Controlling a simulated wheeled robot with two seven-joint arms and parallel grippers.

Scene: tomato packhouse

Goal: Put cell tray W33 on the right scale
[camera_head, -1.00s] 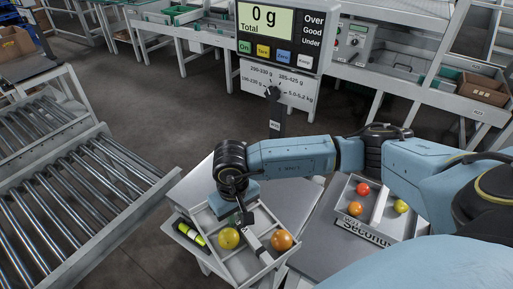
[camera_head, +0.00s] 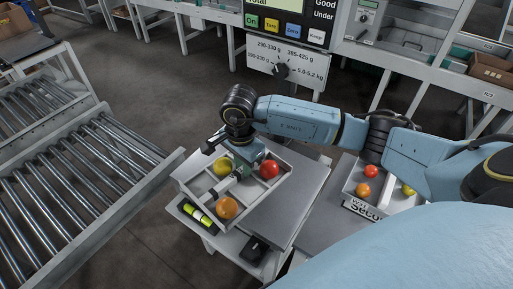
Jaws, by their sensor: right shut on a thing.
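My right gripper (camera_head: 240,170) reaches down into a light grey divided tray (camera_head: 206,207) and is shut on its middle divider. This tray holds a yellow-green, a red and an orange tomato. It is over the left part of the grey scale platform (camera_head: 290,207); I cannot tell whether it touches the platform. I can read no label on it. A second divided tray (camera_head: 386,206) stands on the right platform (camera_head: 322,230), with two orange-red tomatoes and a yellow-green one. Its label is partly hidden and not clearly readable. My left gripper is not in view.
A scale display with a dial panel (camera_head: 283,72) stands behind the platforms, its top cut off. A yellow-green and black object (camera_head: 197,213) lies at the left edge. A roller conveyor (camera_head: 75,190) is on the left. My right arm covers part of the right tray.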

